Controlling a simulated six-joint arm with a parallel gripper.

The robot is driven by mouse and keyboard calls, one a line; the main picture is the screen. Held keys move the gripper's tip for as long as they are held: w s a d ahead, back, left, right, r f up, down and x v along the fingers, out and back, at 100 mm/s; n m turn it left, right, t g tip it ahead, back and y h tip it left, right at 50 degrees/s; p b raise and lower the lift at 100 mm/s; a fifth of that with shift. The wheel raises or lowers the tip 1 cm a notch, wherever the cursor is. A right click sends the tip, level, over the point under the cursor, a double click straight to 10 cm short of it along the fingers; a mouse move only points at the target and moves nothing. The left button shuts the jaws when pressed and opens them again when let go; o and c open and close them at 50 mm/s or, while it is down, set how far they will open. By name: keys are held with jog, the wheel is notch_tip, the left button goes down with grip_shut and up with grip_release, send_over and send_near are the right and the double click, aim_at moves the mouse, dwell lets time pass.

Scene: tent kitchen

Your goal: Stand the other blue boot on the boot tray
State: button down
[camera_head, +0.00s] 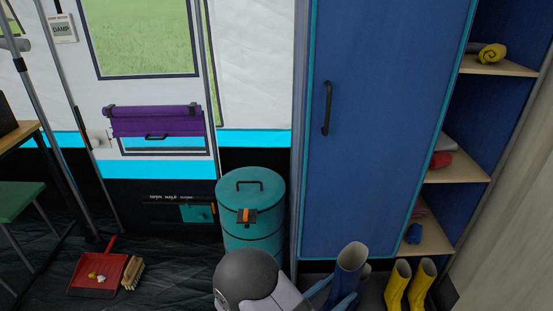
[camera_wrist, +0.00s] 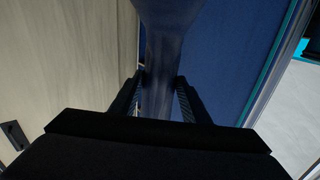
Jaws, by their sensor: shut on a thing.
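A tall blue boot (camera_head: 351,258) stands roughly upright at the bottom of the head view, in front of the blue wardrobe. It also fills the middle of the wrist view (camera_wrist: 170,60), between the fingers. My gripper (camera_wrist: 160,92) is shut on this boot. In the head view the gripper is low at the bottom edge, partly cut off. Part of another blue boot (camera_head: 366,270) shows just behind and right of the held one. The boot tray cannot be made out clearly; the dark floor area under the boots is mostly hidden. The held boot's foot is out of sight.
Two yellow boots (camera_head: 410,280) stand close to the right of the blue ones. The wardrobe door (camera_head: 370,130) is closed behind. Open shelves (camera_head: 455,165) rise on the right. A teal lidded bin (camera_head: 252,205) is at left, and a red dustpan (camera_head: 97,275) lies farther left.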

notch_tip(320, 180, up, 33)
jog(key=n+t+y+p, duration=0.4)
jog(key=y+p, duration=0.1)
jog(key=p, duration=3.1)
jog(key=shift+f+n+t+p, duration=0.15)
jog(key=shift+n+t+p, duration=0.15)
jog(key=shift+t+p, duration=0.1)
